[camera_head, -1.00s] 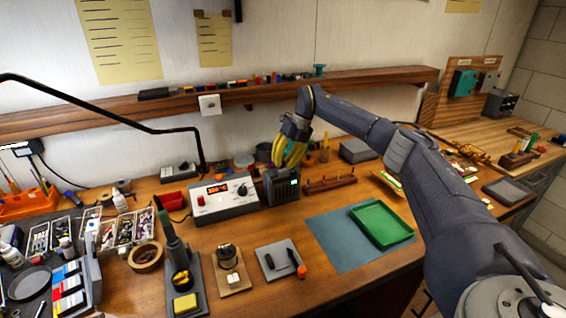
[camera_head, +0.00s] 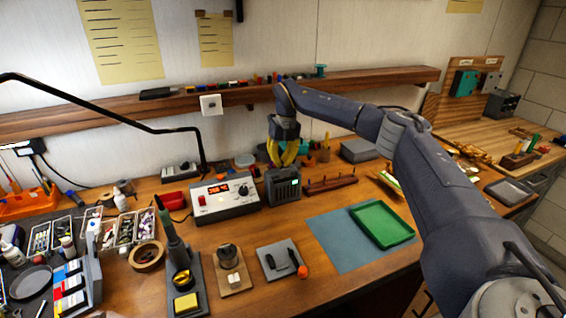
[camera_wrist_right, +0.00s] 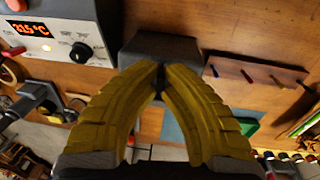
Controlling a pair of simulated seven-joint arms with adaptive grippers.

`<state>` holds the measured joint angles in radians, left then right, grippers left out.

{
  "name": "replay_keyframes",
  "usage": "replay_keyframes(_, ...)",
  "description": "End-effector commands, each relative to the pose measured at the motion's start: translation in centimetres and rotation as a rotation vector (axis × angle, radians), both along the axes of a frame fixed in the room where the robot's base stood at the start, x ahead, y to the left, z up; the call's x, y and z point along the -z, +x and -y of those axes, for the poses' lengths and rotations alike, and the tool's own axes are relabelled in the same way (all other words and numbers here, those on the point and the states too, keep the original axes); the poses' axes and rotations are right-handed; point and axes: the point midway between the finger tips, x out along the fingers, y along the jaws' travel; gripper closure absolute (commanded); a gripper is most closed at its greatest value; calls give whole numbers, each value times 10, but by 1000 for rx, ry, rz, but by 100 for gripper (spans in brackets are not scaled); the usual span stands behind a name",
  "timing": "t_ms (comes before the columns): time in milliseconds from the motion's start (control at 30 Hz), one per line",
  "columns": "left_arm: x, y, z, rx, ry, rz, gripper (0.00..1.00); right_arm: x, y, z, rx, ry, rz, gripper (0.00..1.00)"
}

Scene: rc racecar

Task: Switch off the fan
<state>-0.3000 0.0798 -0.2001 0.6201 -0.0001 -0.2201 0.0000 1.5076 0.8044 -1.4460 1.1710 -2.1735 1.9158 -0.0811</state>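A small dark grey box with a lit green spot on its front, which looks like the fan (camera_head: 283,187), stands on the bench right of the soldering station. In the right wrist view, the top of the fan (camera_wrist_right: 160,46) is just beyond my fingertips. My right gripper (camera_head: 286,164) points down over the top of the fan, its yellow fingers partly hiding its rear edge. In the wrist view the fingers of my right gripper (camera_wrist_right: 161,72) meet at the tips with nothing between them. I cannot tell whether they touch the fan. My left gripper is not in view.
The soldering station (camera_head: 224,200) with a red display stands close left of the fan. A wooden rack (camera_head: 330,185) of small tools is close right. A green tray (camera_head: 381,224) lies on a blue mat (camera_head: 335,245) at front right. The wooden shelf (camera_head: 350,82) runs along the wall behind.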

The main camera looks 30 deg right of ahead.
Motion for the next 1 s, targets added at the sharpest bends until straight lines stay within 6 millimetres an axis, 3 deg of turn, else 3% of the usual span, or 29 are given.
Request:
replay_keyframes(500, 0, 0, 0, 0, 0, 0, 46, 0, 3, -14, -1, -394, -67, 100)
replay_keyframes(1000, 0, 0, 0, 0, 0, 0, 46, 3, 3, -18, 0, -525, -92, 100)
